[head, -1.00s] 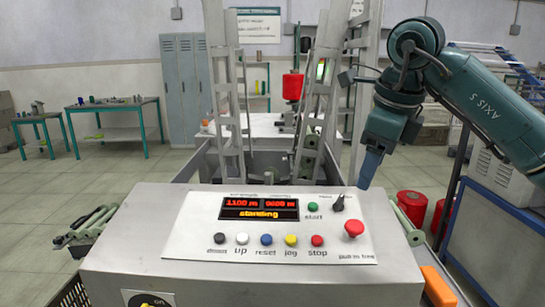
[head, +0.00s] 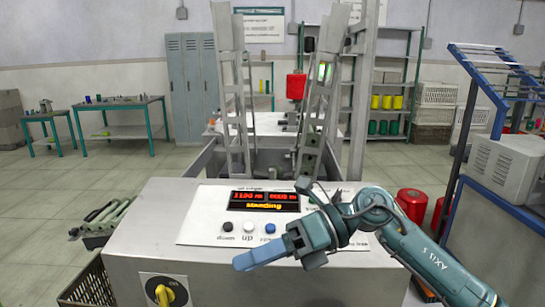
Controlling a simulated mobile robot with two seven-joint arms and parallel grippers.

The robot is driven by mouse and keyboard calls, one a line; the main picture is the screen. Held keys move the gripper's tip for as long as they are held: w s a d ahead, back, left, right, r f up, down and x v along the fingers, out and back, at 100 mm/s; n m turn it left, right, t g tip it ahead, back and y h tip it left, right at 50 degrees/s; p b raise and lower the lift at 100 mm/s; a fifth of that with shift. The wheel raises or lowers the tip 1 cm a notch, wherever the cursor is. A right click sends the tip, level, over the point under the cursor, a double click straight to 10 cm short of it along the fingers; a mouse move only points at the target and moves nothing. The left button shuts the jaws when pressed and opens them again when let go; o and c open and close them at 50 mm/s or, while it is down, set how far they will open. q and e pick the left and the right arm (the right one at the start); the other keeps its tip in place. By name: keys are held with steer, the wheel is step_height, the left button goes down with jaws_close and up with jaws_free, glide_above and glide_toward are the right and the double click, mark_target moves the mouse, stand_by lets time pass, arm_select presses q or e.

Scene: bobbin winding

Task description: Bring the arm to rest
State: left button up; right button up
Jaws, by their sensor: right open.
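My right arm (head: 425,250) comes in from the lower right and reaches left across the front of the grey control console (head: 140,225). Its gripper (head: 246,261) points left, with blue fingers in front of the panel's lower edge. It appears empty and is open; the gap between the fingers is hard to see from this side. The panel's display (head: 264,206) reads "standing". The down (head: 228,227), up (head: 248,228) and reset (head: 270,228) buttons show. The arm hides the other buttons. My left gripper is not in view.
A yellow rotary switch (head: 164,293) sits on the console front at lower left. A black crate (head: 90,285) stands beside it. Machine uprights (head: 232,100) rise behind the panel. Red drums (head: 412,204) and a blue-framed rack (head: 470,140) stand at right.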

steer(key=w+d+f+m+t+h+p, duration=0.15)
steer(key=d+f+m+t, duration=0.4)
steer(key=m+t, duration=0.85)
steer(key=d+f+m+t+h+p, duration=0.15)
steer(key=d+f+m+t, duration=0.4)
steer(key=m, duration=1.45)
steer(key=s+d+f+m+g+h, duration=0.2)
steer(key=s+f+m+h, duration=0.2)
steer(key=s+f, duration=0.3)
steer(key=s+d+f+m+g+h, duration=0.3)
steer(key=s+f+m, duration=0.3)
steer(key=f, duration=0.7)
steer(key=shift+s+d+f+h, duration=0.35)
steer(key=shift+s+f+h, duration=0.05)
steer(key=shift+s, duration=0.55)
